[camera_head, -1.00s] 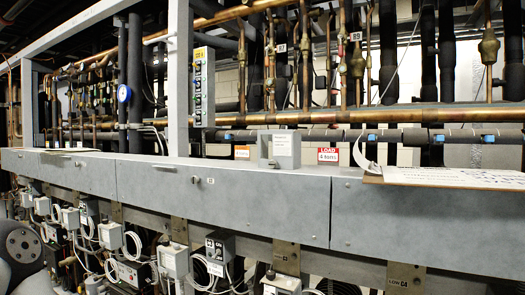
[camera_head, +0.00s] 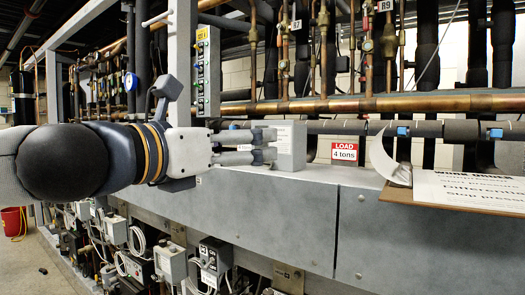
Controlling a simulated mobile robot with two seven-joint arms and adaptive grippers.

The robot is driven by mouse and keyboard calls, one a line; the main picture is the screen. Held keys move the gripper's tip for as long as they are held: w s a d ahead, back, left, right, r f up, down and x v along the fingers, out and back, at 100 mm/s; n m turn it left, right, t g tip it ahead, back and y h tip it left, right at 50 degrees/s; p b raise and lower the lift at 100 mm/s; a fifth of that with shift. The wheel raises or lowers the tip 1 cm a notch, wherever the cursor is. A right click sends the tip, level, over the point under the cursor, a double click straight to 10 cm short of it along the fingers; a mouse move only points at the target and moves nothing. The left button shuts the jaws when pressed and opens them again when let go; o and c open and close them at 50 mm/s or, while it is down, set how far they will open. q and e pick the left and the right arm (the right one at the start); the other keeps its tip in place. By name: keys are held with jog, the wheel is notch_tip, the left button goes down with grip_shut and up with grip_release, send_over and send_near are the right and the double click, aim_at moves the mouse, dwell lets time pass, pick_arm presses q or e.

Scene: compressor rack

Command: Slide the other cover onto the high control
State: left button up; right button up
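A grey box-shaped cover (camera_head: 291,146) stands on the ledge of the long grey panel, right of centre. My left gripper (camera_head: 275,146) reaches in from the left with its fingertips at the left side of this cover. The fingers lie one above the other with a narrow gap. I cannot tell whether they grip the cover or only overlap it in the picture. Several control boxes hang below the panel, among them a dark-fronted one (camera_head: 214,257) and a light grey one (camera_head: 171,262). I cannot read which is the high control. My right gripper is not in view.
A clipboard with paper (camera_head: 468,190) lies on the ledge at the right. Copper pipes (camera_head: 400,104) run across behind. A red bucket (camera_head: 13,221) stands on the floor at far left.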

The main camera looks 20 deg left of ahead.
aim_at(271, 144)
pick_arm(q)
jog(key=x, duration=0.2)
jog(key=f+b+x, duration=0.1)
jog(key=x, duration=0.2)
jog(key=b+x, duration=0.1)
jog(key=x, duration=0.2)
jog(key=shift+w+f, duration=0.1)
jog(key=shift+f, duration=0.1)
jog(key=shift+w+d+r, duration=0.2)
jog(key=shift+w+d, duration=0.1)
jog(key=shift+w, duration=0.35)
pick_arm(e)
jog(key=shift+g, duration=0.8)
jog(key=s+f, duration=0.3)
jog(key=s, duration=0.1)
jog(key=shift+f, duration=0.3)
